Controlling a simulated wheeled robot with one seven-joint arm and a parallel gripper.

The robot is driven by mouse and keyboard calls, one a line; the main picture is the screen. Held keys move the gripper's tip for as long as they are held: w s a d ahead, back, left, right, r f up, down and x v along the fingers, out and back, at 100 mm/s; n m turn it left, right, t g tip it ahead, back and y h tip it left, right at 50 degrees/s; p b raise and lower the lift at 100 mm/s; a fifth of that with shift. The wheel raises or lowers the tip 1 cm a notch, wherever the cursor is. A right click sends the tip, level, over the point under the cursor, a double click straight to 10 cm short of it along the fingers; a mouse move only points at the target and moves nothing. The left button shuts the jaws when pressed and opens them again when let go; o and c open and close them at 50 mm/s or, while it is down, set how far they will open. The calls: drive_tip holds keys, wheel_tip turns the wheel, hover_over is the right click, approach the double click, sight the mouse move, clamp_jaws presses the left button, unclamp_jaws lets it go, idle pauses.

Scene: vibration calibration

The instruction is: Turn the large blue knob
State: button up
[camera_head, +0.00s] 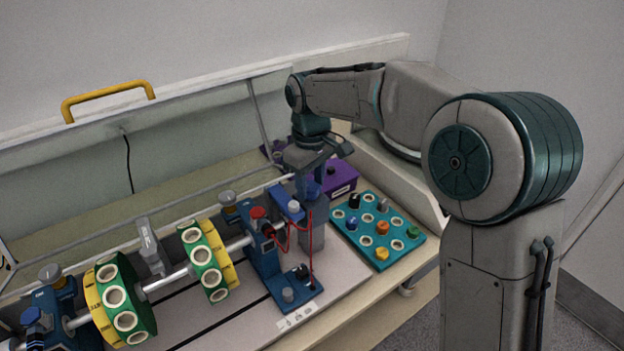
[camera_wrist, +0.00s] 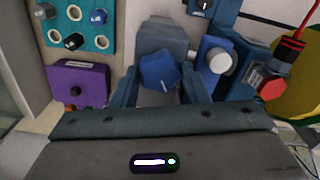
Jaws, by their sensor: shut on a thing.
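The large blue knob (camera_wrist: 160,71) sits on top of a grey post (camera_head: 313,232) at the right end of the shaft rig. In the head view the knob (camera_head: 309,188) is partly covered by my gripper. My gripper (camera_head: 309,180) points down over the post from above. In the wrist view my gripper (camera_wrist: 160,86) has one finger on each side of the knob and is shut on it. The exact contact with the fingers is hard to see.
A purple box (camera_head: 338,178) stands behind the post. A teal board (camera_head: 378,229) with several small knobs lies to the right. A blue bracket (camera_head: 262,246) with a red knob (camera_head: 258,212) and red wires stands close on the left. Yellow-green discs (camera_head: 120,300) sit on the shaft.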

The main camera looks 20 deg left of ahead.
sight(310, 186)
drive_tip(key=shift+a+r, duration=0.1)
idle(0.3)
drive_tip(key=o, duration=1)
drive_tip(key=shift+c, duration=0.2)
wheel_tip(310, 186, up, 14)
